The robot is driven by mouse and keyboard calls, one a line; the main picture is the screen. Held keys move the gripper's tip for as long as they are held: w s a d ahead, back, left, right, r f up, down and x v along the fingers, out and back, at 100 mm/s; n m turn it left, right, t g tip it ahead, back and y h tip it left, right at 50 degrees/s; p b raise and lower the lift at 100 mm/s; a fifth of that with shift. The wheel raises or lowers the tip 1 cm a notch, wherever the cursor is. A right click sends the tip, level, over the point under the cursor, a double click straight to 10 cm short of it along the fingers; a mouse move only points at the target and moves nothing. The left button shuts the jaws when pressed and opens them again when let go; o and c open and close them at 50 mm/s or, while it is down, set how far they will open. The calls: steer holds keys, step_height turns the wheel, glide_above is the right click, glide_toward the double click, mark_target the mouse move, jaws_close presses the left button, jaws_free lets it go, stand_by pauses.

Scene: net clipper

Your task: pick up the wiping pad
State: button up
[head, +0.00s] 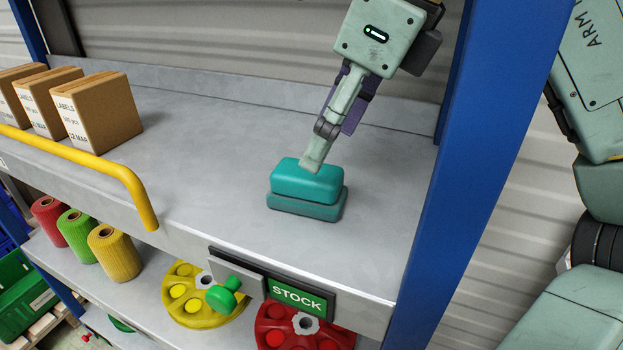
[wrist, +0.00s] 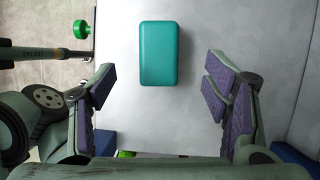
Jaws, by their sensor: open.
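The wiping pad (head: 307,186) is a teal block with rounded edges, a lighter upper part on a darker, wider lower part. It rests on the grey shelf near its right end. It also shows in the wrist view (wrist: 159,53) as a teal rectangle, ahead of the fingers and between their lines. My gripper (head: 316,160) is just above and behind the pad in the head view. In the wrist view my gripper (wrist: 158,85) is open, with purple-padded fingers wide apart and nothing between them. Whether a finger touches the pad cannot be told; the far finger is partly hidden.
Several cardboard label boxes (head: 96,110) stand at the shelf's left. A yellow rail (head: 90,160) runs along the front edge. A blue post (head: 478,170) rises close on the right. A STOCK sign (head: 297,295) hangs below the edge. The shelf's middle is clear.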

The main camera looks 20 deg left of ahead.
mark_target(306, 173)
steer(key=shift+p+x, duration=0.85)
steer(key=shift+x, duration=2.6)
steer(key=shift+s+a, duration=0.1)
steer(key=shift+r, duration=0.1)
steer(key=shift+c, duration=0.6)
steer(key=c, duration=1.1)
steer(key=shift+r, duration=0.1)
step_height(306, 173, up, 10)
steer(key=shift+f+b, duration=0.1)
steer(key=shift+b, duration=0.5)
steer(key=o, duration=0.6)
steer(key=c, duration=0.5)
